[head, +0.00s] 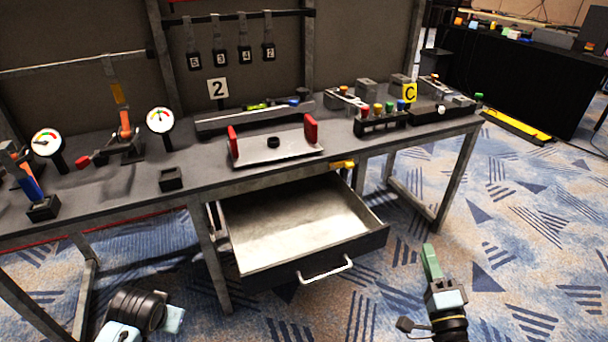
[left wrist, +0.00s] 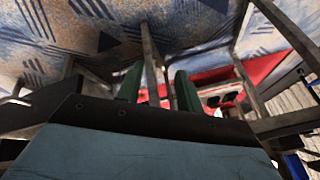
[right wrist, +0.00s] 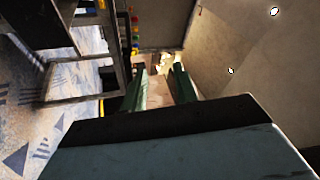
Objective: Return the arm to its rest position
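My right gripper (head: 432,262) is at the lower right in the head view, over the carpet and to the right of the open drawer. Its green fingers point up in the picture. In the right wrist view its two fingers (right wrist: 158,80) stand apart with nothing between them. My left arm shows at the bottom left of the head view, below the bench; its fingers cannot be made out there. In the left wrist view the left gripper's two green fingers (left wrist: 158,85) stand apart, with no held object visible between them.
A grey workbench (head: 200,160) crosses the view, carrying gauges, levers and a tray (head: 275,155) with red handles. Its empty drawer (head: 300,225) is pulled out, sticking out between my arms. A black-draped table (head: 500,80) stands behind.

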